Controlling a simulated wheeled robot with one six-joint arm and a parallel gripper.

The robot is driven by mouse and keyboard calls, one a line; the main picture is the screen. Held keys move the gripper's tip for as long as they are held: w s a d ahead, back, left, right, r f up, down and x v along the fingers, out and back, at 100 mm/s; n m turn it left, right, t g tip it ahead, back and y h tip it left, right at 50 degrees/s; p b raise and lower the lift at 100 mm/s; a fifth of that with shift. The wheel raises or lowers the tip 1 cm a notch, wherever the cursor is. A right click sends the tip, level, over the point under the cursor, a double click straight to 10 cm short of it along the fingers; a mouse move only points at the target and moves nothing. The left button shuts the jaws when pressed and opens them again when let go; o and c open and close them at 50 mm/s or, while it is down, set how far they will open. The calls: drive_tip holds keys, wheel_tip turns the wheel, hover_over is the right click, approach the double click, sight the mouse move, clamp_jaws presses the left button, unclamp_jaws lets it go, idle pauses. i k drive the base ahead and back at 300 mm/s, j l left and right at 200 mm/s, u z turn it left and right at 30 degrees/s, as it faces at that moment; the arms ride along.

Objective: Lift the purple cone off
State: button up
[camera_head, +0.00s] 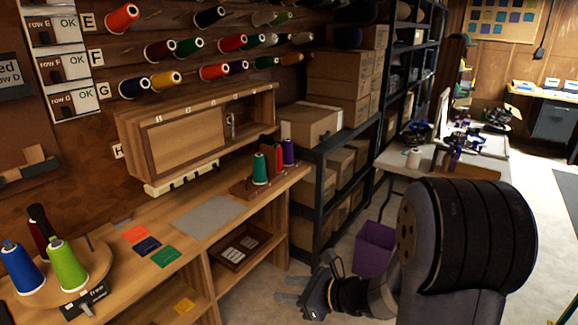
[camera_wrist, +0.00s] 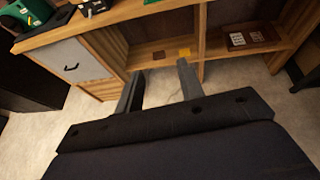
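A purple cone of thread (camera_head: 288,152) stands upright at the right end of a small wooden stand (camera_head: 243,190) on the workbench. A red cone (camera_head: 278,160) and a teal cone (camera_head: 260,169) stand to its left on the same stand. My gripper (camera_head: 281,292) is low, in front of the bench's lower shelves and well below the stand. In the wrist view my gripper (camera_wrist: 160,76) has its two fingers wide apart with nothing between them. The purple cone is not visible in the wrist view.
Black shelving with boxes (camera_head: 311,124) stands right of the stand. A round board (camera_head: 95,262) holds blue, green and dark red cones. A grey mat (camera_head: 206,216) lies on the bench. A purple bin (camera_head: 374,248) stands on the floor.

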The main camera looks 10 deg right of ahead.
sight(287, 148)
drive_tip(key=i+l, duration=0.2)
drive_tip(key=i, duration=0.65)
drive_tip(key=i+l+z, duration=0.15)
drive_tip(key=i, duration=0.65)
drive_tip(key=i+l, duration=0.15)
drive_tip(key=i, duration=0.7)
